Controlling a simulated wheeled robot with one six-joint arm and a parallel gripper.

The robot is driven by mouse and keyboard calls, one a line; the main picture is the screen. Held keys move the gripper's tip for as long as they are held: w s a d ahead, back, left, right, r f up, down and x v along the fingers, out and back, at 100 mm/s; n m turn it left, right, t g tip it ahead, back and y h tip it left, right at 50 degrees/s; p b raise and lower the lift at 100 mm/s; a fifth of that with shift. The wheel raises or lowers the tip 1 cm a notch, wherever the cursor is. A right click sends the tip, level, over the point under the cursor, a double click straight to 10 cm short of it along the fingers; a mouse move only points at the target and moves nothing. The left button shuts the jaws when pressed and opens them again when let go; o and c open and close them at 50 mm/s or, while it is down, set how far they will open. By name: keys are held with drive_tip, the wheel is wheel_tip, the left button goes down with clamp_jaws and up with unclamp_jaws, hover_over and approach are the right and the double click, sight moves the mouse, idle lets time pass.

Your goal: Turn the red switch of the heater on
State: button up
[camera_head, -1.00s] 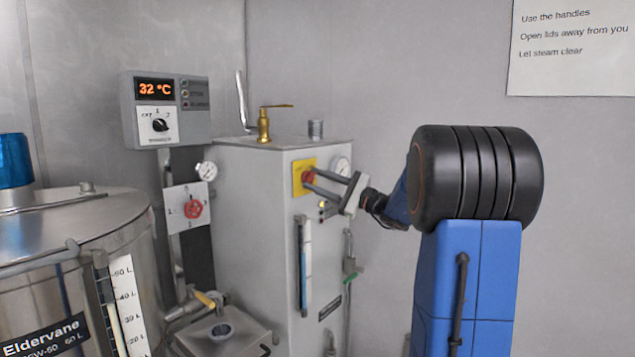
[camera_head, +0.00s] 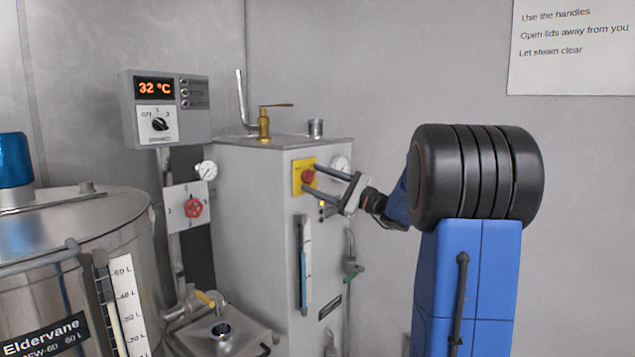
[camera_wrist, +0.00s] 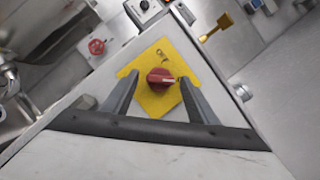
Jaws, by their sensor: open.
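The heater (camera_head: 270,220) is a tall light-grey box in the middle of the head view. Its red switch (camera_head: 309,176) is a knob on a yellow plate (camera_head: 297,178) on the front face, near the top. My gripper (camera_head: 311,179) is open, with its two fingers reaching toward the plate on either side of the switch. In the wrist view the red switch (camera_wrist: 160,78) lies between the fingertips (camera_wrist: 158,85), with its pale pointer mark toward the right. I see no finger touching the knob, but contact is hard to judge.
A control box (camera_head: 165,108) showing 32 °C hangs to the left. A red valve wheel (camera_head: 193,208) sits below it. A brass lever (camera_head: 264,122) stands on the heater top. A steel kettle (camera_head: 80,220) fills the lower left.

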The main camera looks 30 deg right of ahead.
drive_tip(key=v, duration=1.7)
drive_tip(key=s+a+f+n+g, duration=0.2)
drive_tip(key=s+a+f+g, duration=0.15)
drive_tip(key=a, duration=0.55)
drive_tip(key=s+a+f+n+g+h, duration=0.1)
drive_tip(key=s+a+f+n+g, duration=0.2)
drive_tip(key=a, duration=0.7)
drive_tip(key=s+a+f+n+g, duration=0.1)
drive_tip(key=a+f+n+g, duration=0.1)
drive_tip(key=a+f+g, duration=0.5)
drive_tip(key=s+a+f+n+h, duration=0.1)
drive_tip(key=s+f+n+h, duration=0.2)
drive_tip(key=s, duration=0.3)
drive_tip(key=s+f+n+h, duration=0.3)
drive_tip(key=s+n+h, duration=0.1)
drive_tip(key=s+n, duration=0.1)
drive_tip(key=s+a+f+n+t+h, duration=0.1)
drive_tip(key=s+f+n+h, duration=0.2)
drive_tip(key=s, duration=0.5)
drive_tip(key=shift+a+f+n+h, duration=0.4)
drive_tip(key=shift+n+h, duration=0.3)
drive_tip(key=shift+n, duration=0.1)
